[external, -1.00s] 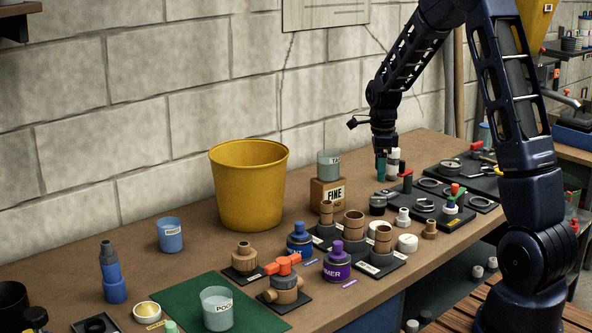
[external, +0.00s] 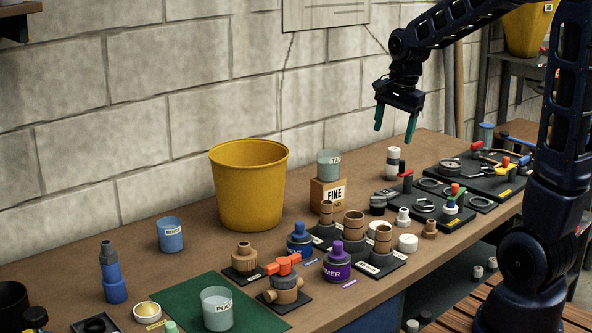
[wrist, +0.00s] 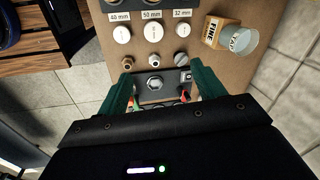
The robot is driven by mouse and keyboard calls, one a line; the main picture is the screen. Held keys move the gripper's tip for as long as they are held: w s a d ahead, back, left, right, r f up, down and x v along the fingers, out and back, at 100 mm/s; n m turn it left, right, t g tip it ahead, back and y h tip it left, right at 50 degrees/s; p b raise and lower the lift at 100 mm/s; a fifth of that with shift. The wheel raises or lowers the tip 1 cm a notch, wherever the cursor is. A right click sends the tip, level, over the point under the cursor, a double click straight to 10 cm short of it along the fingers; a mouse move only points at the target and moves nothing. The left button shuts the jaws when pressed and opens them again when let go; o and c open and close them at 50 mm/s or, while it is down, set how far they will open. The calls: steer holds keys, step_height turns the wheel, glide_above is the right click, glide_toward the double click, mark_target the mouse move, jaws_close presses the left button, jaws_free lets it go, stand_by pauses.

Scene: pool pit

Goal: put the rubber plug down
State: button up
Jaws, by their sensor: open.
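My gripper (external: 394,138) is open and empty, raised above the back right part of the workbench, with its teal fingers apart. In the wrist view my gripper (wrist: 157,92) points down over a small black board (wrist: 140,84), with a dark round piece (wrist: 154,84) showing between the fingers. I cannot tell whether that piece is the rubber plug. A short black cylinder (external: 378,204) stands at the near left corner of the small black board in the external view. A white cylinder with a dark band (external: 392,162) stands upright behind that board, below the gripper and apart from it.
Black boards with rings and tools (external: 485,175) lie to the right. Brown pipe fittings (external: 354,225) stand in front left, with a FINE box (external: 327,195) bearing a cup (external: 328,163) behind. A yellow bucket (external: 248,190) stands by the wall. Bare bench top lies beside the bucket.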

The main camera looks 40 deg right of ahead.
steer(key=s+a+r+n+t, duration=0.1)
steer(key=s+a+n, duration=0.3)
steer(key=s+n, duration=0.4)
steer(key=s+a+r+n+t, duration=0.1)
steer(key=s+a+r+n, duration=0.3)
steer(key=s, duration=1)
steer(key=shift+a+n+t, duration=0.3)
steer(key=shift+a+n, duration=0.1)
steer(key=shift+n, duration=1.5)
